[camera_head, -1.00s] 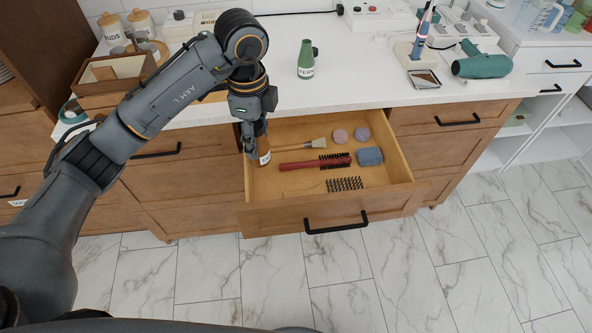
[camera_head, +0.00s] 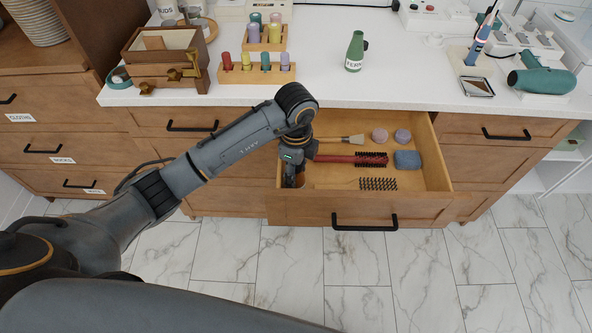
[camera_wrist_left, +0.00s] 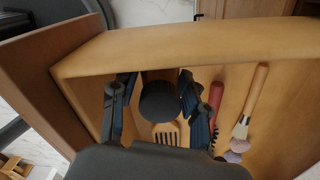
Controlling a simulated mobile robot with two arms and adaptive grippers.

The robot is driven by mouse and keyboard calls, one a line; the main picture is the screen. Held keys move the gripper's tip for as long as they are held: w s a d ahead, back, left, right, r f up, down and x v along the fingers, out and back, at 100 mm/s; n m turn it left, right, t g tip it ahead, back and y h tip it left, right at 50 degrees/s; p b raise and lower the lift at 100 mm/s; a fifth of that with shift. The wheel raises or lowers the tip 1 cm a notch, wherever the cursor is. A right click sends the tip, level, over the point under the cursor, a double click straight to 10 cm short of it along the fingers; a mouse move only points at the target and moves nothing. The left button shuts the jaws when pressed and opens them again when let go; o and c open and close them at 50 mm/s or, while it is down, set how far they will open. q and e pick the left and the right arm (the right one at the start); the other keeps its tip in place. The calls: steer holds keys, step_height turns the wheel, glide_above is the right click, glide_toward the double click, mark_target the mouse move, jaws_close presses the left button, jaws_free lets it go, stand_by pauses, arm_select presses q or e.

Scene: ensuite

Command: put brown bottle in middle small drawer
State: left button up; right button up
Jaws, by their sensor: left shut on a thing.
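The open wooden drawer (camera_head: 282,208) stands pulled out below the counter. My left gripper (camera_head: 292,180) is down at the drawer's left end, close to its left wall. In the left wrist view it is shut around the brown bottle, whose round black cap (camera_wrist_left: 160,102) shows between the two fingers. The bottle's body is mostly hidden under the cap and behind the gripper; I cannot tell whether its base touches the drawer floor. My right gripper is not in view.
A green bottle (camera_head: 355,52) and a teal hair dryer (camera_head: 541,80) are on the counter.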

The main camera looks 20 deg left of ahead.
arm_select(q)
steer(key=o, duration=1.4)
steer(key=shift+f, duration=0.1)
step_height(320, 180, up, 12)
steer(key=shift+r+p, duration=0.15)
steer(key=shift+p, duration=0.3)
